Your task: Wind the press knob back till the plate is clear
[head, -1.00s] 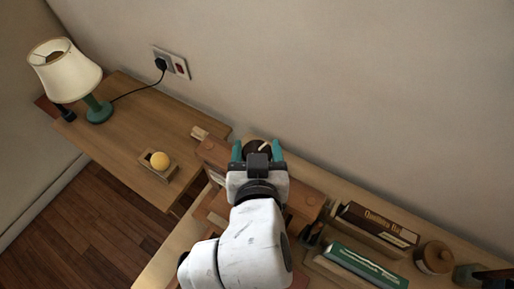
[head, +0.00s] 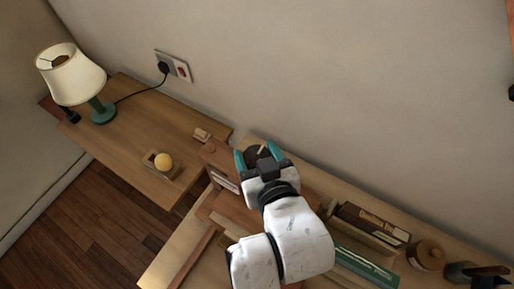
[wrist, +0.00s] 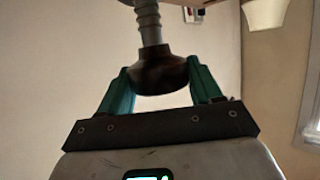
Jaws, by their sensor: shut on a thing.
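The press knob (wrist: 161,70) is a dark round knob below a grey threaded screw (wrist: 148,22) in the wrist view. In the head view the knob (head: 257,153) shows as a dark disc with a pale mark on top. My gripper (head: 257,156) is shut on the knob, with a teal finger on each side; the fingers also show in the wrist view (wrist: 160,88). The wooden press (head: 216,159) stands under my gripper and arm. My arm hides much of it, and I cannot see the plate clearly.
A brown book (head: 372,222), a green book (head: 362,265) and a round wooden pot (head: 427,254) lie to the right. A wall is close behind.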

